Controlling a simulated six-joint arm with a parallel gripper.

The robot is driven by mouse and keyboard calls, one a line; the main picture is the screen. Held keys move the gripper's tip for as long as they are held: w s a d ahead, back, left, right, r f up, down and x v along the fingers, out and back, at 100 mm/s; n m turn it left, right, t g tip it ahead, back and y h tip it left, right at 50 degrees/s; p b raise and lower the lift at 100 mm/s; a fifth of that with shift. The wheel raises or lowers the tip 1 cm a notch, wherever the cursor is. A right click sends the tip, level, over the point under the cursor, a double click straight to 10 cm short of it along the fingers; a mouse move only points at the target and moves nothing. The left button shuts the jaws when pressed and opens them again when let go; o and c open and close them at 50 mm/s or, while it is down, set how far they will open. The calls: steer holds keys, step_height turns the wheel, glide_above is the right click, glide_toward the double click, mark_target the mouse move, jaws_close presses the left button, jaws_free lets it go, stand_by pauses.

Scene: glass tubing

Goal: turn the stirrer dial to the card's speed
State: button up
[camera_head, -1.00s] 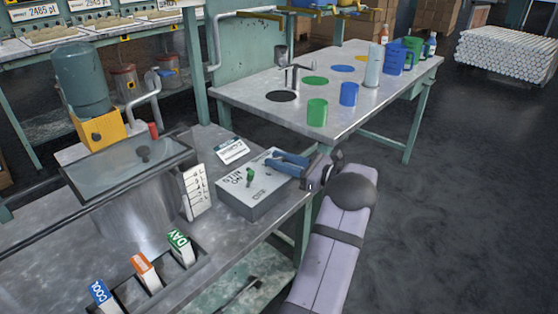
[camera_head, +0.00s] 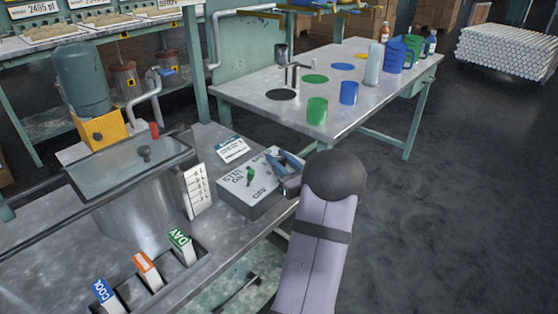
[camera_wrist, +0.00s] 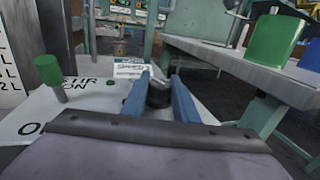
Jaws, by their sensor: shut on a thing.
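The stirrer box (camera_head: 246,203) is a grey box on the near bench, with "STIR" and "ON" lettering on its pale top. A green-tipped switch (camera_head: 251,177) stands on it, also at left in the wrist view (camera_wrist: 48,70). The dial (camera_wrist: 159,94) is a dark round knob between my gripper's blue fingers. My gripper (camera_wrist: 158,88) is shut on it from above the box; in the head view the blue fingers (camera_head: 291,160) hide the dial. The white card (camera_head: 232,150) lies behind the box; its writing is too small to read. The dial's pointer and scale are not clear.
A steel tank (camera_head: 130,215) with a white level scale (camera_head: 197,190) stands left of the box. Tags lettered "COOL" (camera_head: 105,297) and "DAY" (camera_head: 182,246) stand in a front rack. Another table (camera_head: 270,110) with green and blue cups is behind.

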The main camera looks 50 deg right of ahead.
mark_target(282, 163)
steer(key=shift+f+h, duration=0.25)
steer(key=shift+h, duration=0.05)
steer(key=o, duration=0.9)
steer(key=shift+o, duration=0.8)
steer(key=shift+r, duration=0.1)
steer(key=shift+v, duration=3.7)
steer(key=shift+r, duration=0.1)
